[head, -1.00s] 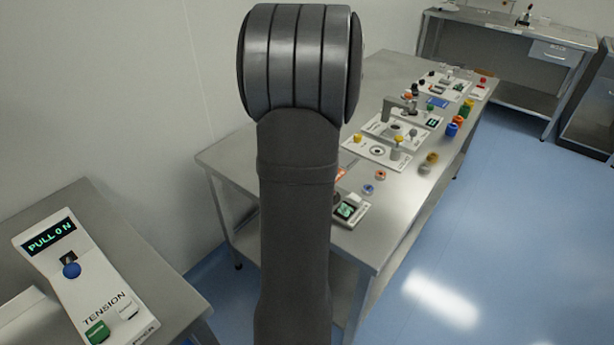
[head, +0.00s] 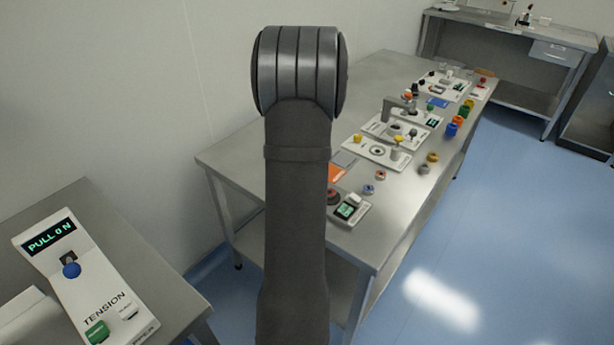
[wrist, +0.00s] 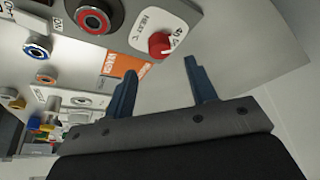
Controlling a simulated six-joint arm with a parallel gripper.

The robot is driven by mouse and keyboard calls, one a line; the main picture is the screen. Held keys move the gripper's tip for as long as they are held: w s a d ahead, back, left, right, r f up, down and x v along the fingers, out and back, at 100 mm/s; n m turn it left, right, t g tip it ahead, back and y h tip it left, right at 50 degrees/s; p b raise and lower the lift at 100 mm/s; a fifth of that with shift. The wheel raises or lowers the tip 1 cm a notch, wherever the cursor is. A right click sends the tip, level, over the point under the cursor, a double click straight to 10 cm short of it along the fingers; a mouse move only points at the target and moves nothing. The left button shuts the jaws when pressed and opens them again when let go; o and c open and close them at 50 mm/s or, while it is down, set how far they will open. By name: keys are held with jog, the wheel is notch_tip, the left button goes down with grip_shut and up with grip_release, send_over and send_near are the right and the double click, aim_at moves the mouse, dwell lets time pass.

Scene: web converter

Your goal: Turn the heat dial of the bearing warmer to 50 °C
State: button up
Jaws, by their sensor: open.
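The red heat dial (wrist: 160,45) sits on a white plate (wrist: 150,22) marked HEAT °C in the wrist view. A number that looks like 40 is printed beside the dial; the rest of the scale and the dial's setting are too small to read. My gripper (wrist: 162,68) is open, its two blue fingers apart and empty, with the dial beyond the gap between their tips and not touched. In the head view my arm hides the gripper and the dial. Part of the warmer, with a green screen (head: 348,210), shows right of my arm.
An orange sheet (wrist: 118,60) lies next to the dial plate and also shows in the head view (head: 338,173). Several control panels stand farther along the steel table (head: 385,225). A tension unit (head: 90,285) is at left.

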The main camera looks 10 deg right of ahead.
jog(key=x, duration=0.6)
jog(key=c, duration=1)
jog(key=shift+m, duration=0.3)
jog(key=m, duration=0.2)
jog(key=m+h, duration=0.1)
jog(key=shift+a+m+h, duration=0.15)
jog(key=shift+m+h, duration=0.15)
jog(key=shift+m, duration=0.1)
jog(key=shift+w+m+g+h, duration=0.1)
jog(key=shift+m+g+h, duration=0.4)
jog(key=shift+m, duration=1.3)
